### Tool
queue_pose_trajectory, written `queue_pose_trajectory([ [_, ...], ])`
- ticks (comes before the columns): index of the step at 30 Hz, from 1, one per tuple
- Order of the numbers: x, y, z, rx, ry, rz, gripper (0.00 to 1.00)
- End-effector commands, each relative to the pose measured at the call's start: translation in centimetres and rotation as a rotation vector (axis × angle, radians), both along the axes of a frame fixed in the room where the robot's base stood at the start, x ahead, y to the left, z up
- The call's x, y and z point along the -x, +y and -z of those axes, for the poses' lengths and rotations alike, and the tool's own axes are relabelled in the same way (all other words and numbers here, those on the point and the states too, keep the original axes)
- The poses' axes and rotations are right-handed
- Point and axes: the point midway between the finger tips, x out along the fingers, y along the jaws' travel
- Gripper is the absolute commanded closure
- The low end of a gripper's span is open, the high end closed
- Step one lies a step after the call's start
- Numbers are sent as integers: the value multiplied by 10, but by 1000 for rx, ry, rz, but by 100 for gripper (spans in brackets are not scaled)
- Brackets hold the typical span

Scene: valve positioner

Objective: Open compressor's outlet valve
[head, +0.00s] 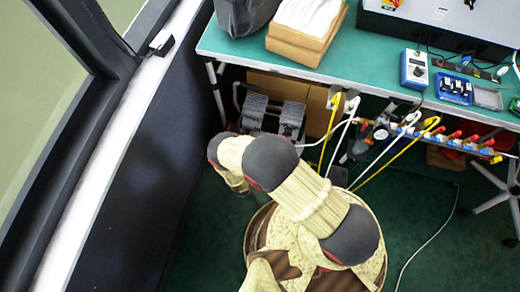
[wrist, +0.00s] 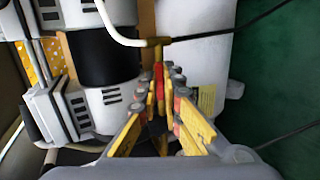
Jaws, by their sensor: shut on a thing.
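The compressor (head: 272,112) stands on the floor under the table in the head view. In the wrist view its light tank (wrist: 205,60) and its black and grey motor (wrist: 103,58) are close. The outlet valve has a small red handle (wrist: 159,74), with a yellowish fitting (wrist: 158,50) joined to a white hose at its top. My gripper (wrist: 164,84) has its yellow fingers closed around the red handle. The lower part of the handle is hidden between the fingers. In the head view my arm hides the gripper and the valve.
The green table (head: 232,42) reaches over the compressor. A manifold with red and blue fittings (head: 440,137) hangs along the table's front right, with yellow and white hoses below. A dark wall (head: 140,190) stands at left. The green floor (head: 450,235) at right is mostly open.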

Motion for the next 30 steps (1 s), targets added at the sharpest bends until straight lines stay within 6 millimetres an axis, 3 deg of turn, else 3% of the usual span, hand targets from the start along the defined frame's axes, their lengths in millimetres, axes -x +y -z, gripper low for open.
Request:
queue_pose_trajectory([
  [10,0,0,0,0,1,0,75],
  [20,1,1,0,1,0,0,74],
  [25,13,7,-7,1,2,-4,74],
  [30,38,19,-21,1,2,-6,74],
])
